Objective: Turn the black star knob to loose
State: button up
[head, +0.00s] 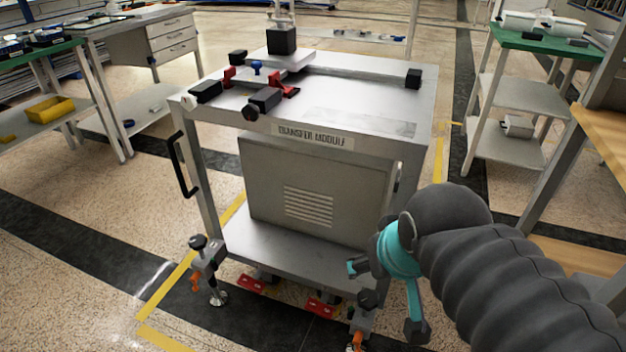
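A dark knob (368,298) sits on top of the right floor jack (361,321), at the front right foot of the transfer module cart (312,252). Its star shape is too small to make out. A similar dark knob (198,242) tops the left floor jack (212,262). My gripper (384,300), grey with teal fingers, reaches in from the right. Its fingers are spread apart, one to the upper left of the right knob and one to its right. It appears empty; I cannot tell whether a finger touches the knob.
Red foot pedals (252,283) lie under the cart's front edge. Red and black clamps (265,100) and a black block (281,41) are on the cart top. A side handle (180,165) sticks out left. A wooden bench (604,130) stands right. Floor in front left is clear.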

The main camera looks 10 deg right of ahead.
aim_at(250, 112)
jog(key=u, duration=0.45)
jog(key=k, duration=1)
jog(key=z, duration=0.6)
jog(key=i, duration=1.3)
jog(key=u, duration=0.2)
